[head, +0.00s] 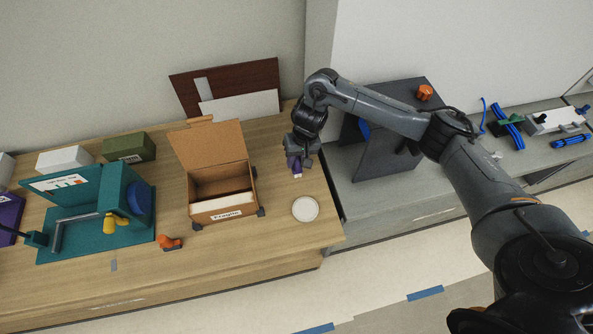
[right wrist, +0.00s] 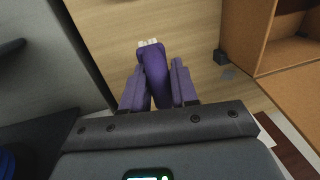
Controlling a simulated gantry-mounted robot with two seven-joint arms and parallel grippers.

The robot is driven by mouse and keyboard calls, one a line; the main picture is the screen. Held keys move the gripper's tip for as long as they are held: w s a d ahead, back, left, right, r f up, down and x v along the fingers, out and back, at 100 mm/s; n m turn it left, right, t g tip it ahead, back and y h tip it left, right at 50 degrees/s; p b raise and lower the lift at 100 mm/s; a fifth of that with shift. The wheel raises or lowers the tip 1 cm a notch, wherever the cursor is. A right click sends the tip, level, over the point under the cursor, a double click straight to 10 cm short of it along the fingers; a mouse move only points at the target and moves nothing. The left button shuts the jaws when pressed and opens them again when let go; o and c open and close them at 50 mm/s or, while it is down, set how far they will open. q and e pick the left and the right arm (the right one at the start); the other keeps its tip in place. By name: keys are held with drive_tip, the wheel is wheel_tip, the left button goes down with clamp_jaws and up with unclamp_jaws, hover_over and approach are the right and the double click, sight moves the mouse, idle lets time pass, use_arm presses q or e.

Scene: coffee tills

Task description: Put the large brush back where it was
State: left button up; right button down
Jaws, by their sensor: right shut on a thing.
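The large brush is purple with pale bristles; in the right wrist view its purple body (right wrist: 155,75) lies between my gripper's fingers. My right gripper (right wrist: 158,88) is shut on it, and the bristles point away from the palm. In the head view the right gripper (head: 298,158) holds the brush (head: 296,168) at the right part of the wooden table, bristles downward. I cannot tell whether the bristles touch the table. A round white dish (head: 305,209) stands in front of the brush, apart from it. My left gripper is not in view.
An open cardboard box (head: 222,213) stands left of the right gripper. A teal fixture (head: 85,245) and an orange object (head: 169,243) are farther left. A dark panel stand (head: 385,150) is on the grey counter at right. Bare wood surrounds the dish.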

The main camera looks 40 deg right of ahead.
drive_tip(key=shift+f, duration=2.35)
drive_tip(key=shift+f, duration=0.1)
drive_tip(key=c, duration=0.9)
unclamp_jaws()
drive_tip(key=shift+o, duration=0.2)
